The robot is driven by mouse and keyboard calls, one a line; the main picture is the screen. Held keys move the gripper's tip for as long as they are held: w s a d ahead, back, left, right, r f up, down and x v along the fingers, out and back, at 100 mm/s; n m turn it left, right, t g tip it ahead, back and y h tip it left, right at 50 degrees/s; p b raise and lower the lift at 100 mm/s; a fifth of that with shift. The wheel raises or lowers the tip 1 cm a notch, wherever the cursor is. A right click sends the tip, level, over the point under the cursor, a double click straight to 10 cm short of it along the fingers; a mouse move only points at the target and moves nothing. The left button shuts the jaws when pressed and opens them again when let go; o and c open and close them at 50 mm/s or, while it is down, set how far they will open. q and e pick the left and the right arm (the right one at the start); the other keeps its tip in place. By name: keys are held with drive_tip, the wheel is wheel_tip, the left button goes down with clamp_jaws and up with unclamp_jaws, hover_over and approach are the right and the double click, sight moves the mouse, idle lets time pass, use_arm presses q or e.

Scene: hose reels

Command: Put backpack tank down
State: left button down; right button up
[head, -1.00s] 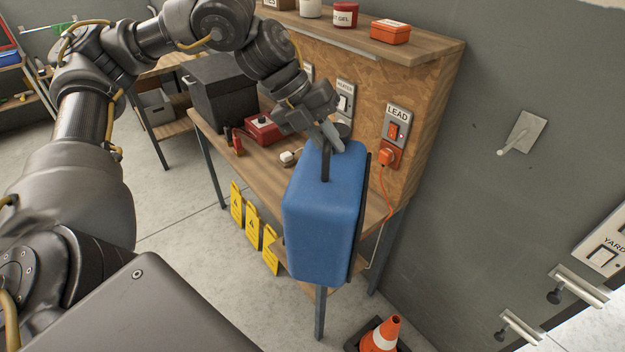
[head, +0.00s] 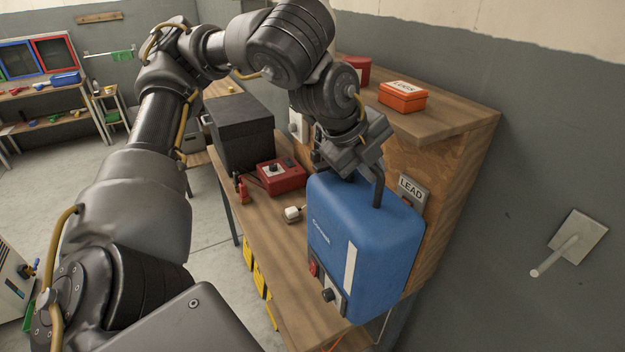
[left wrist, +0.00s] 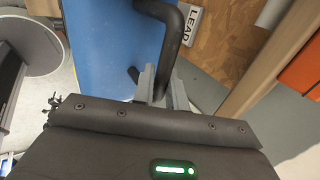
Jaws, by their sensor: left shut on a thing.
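The backpack tank (head: 365,245) is a blue box with a dark handle on top, a pale strip and a red and a black knob low on its front. My left gripper (head: 372,172) is shut on that handle. The tank hangs upright over the right end of the wooden bench (head: 268,235); I cannot tell whether its base touches the bench top. In the left wrist view the fingers (left wrist: 163,88) close on the dark handle, with the blue tank (left wrist: 112,50) beyond. My right gripper is not in view.
On the bench stand a black box (head: 238,132), a red device (head: 281,176) and a white plug (head: 292,214). An orange box (head: 403,96) sits on the shelf above. The LEAD switch (head: 412,190) is partly hidden behind the tank. A wall bracket (head: 568,245) sticks out at right.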

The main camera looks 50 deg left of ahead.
sight(322, 174)
use_arm(q)
drive_tip(key=shift+a+r, duration=0.1)
drive_tip(key=shift+a, duration=0.2)
drive_tip(key=a+f, duration=0.1)
drive_tip(key=a, duration=0.2)
drive_tip(key=a+f+p, duration=0.1)
drive_tip(key=a, duration=0.2)
drive_tip(key=a+f+p, duration=0.1)
drive_tip(key=a+f, duration=0.1)
drive_tip(key=a, duration=0.1)
drive_tip(key=shift+w+f, duration=0.1)
drive_tip(key=shift+w, duration=0.3)
drive_tip(key=shift+a+f, duration=0.5)
drive_tip(key=shift+f, duration=0.4)
drive_tip(key=shift+w+a+f, duration=0.15)
drive_tip(key=shift+a+f, duration=0.85)
drive_tip(key=shift+f, duration=0.05)
drive_tip(key=shift+a+f, duration=0.45)
drive_tip(key=shift+f, duration=0.15)
drive_tip(key=shift+w, duration=0.1)
drive_tip(key=shift+a+f, duration=0.3)
drive_tip(key=shift+f, duration=0.25)
wheel_tip(322, 174, down, 2)
drive_tip(key=shift+f, duration=0.25)
